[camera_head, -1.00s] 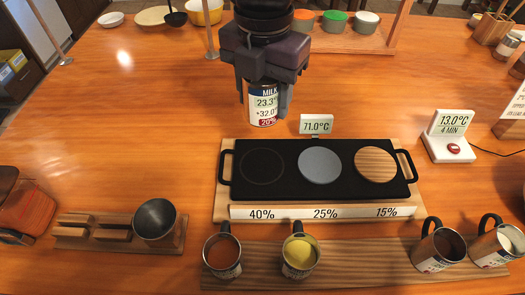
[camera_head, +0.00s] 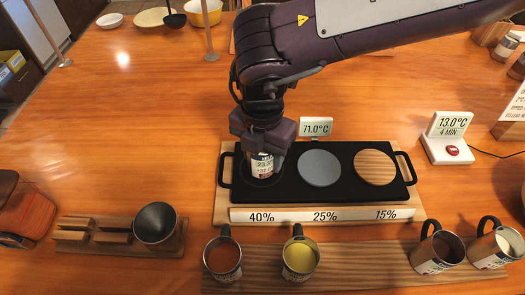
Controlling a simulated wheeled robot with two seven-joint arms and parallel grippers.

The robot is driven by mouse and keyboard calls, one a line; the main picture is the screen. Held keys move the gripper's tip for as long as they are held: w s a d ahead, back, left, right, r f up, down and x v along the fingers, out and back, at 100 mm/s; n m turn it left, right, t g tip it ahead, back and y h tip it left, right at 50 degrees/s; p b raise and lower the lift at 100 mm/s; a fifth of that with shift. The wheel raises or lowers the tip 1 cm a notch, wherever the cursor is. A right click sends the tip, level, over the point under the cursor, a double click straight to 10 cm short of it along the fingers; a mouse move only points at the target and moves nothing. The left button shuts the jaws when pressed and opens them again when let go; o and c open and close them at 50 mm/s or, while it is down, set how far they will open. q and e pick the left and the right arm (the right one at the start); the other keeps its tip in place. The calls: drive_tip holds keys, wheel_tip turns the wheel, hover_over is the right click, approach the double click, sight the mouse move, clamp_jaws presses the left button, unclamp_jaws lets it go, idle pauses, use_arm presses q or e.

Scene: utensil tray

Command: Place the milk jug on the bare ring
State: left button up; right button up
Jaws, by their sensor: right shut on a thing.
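The milk jug (camera_head: 262,165), a can-like vessel with a white label, is held upright in my right gripper (camera_head: 263,150), which is shut on it. It stands over the bare ring (camera_head: 245,177) at the left of the black hot plate (camera_head: 335,196); the jug and gripper cover most of the ring. I cannot tell whether the jug's base touches the plate. A grey disc (camera_head: 320,167) and a wooden striped disc (camera_head: 376,166) fill the other two places. My left gripper is not in view.
Mugs of orange (camera_head: 223,257) and yellow liquid (camera_head: 300,257) stand in front on a wooden board. Two more mugs (camera_head: 440,248) stand at right. A dark cup (camera_head: 156,224) is at left. Displays read 71.0°C (camera_head: 316,127) and 13.0°C (camera_head: 449,125).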

drive_tip(key=shift+f, duration=0.15)
drive_tip(key=o, duration=1.1)
wheel_tip(320, 180, up, 12)
drive_tip(key=b, duration=0.1)
drive_tip(key=shift+r, duration=0.25)
drive_tip(key=shift+s+f, duration=0.1)
drive_tip(key=shift+s, duration=0.05)
